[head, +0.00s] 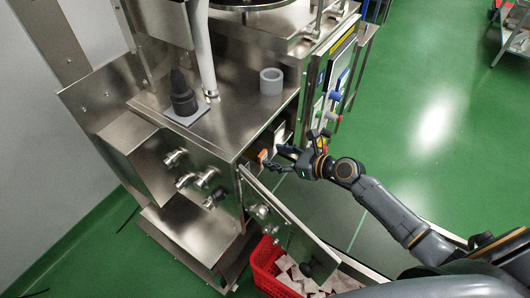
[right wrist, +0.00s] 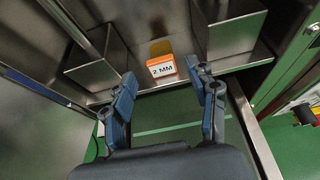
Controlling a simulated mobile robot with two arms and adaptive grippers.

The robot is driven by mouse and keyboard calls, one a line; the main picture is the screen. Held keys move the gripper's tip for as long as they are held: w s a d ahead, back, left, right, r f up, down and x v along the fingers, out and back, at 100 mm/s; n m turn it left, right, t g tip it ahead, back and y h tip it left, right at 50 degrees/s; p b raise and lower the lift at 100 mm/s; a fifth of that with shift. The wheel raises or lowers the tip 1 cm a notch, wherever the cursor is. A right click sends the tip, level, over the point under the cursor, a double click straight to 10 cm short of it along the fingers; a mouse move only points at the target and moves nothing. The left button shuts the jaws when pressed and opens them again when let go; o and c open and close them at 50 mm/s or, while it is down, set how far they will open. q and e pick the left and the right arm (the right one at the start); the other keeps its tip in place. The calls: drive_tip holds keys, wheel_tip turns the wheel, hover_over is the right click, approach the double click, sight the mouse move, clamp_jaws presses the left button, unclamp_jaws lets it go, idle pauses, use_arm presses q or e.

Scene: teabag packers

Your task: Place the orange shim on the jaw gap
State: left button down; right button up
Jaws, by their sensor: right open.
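The orange shim (right wrist: 162,66), with a white label reading "2 MM", shows in the right wrist view at the gap between two steel jaw blocks, the left one (right wrist: 98,58) and the right one (right wrist: 232,36). In the head view the shim (head: 263,155) is a small orange patch at the machine's side. My right gripper (right wrist: 161,82) is open, its two fingertips apart on either side of the shim in the picture, with clear space between each finger and the shim. It also shows in the head view (head: 284,159), just right of the shim. My left gripper is not in view.
An open steel door (head: 290,222) stands below the gripper, near a red crate (head: 263,272) of packets on the floor. A grey ring (head: 271,82) and a dark fitting (head: 181,95) stand on the machine top. Green floor lies open to the right.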

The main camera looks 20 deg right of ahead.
drive_tip(key=v, duration=0.6)
idle(0.3)
